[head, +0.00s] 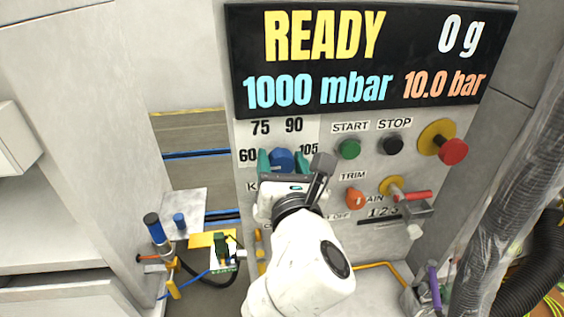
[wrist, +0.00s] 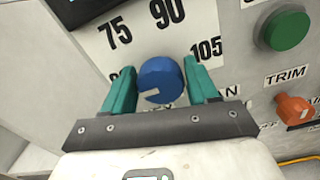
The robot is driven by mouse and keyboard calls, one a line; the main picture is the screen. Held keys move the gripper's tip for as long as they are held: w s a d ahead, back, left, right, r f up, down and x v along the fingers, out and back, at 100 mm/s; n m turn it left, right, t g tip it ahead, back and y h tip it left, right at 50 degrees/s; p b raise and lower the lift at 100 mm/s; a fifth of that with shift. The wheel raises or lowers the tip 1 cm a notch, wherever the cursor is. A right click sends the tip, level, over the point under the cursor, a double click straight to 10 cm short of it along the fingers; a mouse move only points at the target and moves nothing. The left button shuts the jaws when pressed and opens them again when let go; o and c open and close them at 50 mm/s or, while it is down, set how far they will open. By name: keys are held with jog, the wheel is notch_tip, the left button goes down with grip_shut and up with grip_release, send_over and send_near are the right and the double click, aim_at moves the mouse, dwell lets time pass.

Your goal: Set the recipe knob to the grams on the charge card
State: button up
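The blue recipe knob (head: 281,159) is on the grey panel, amid a white dial printed 60, 75, 90 and 105; it also shows in the wrist view (wrist: 161,75). A pale mark on its face points to the lower left. My gripper (head: 282,161) has its teal fingers on either side of the knob, apart from each other; its fingers also show in the wrist view (wrist: 160,76). I cannot tell whether they touch the knob. The dial's lower labels are partly hidden by my gripper. No charge card with readable grams shows.
The display (head: 365,60) reads READY, 0 g, 1000 mbar, 10.0 bar. Right of the knob are a green START button (head: 348,149), a black STOP button (head: 392,145), a red button (head: 453,151), an orange TRIM knob (head: 355,198) and a red-handled valve (head: 415,195).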

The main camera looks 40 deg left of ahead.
jog(key=c, duration=0.6)
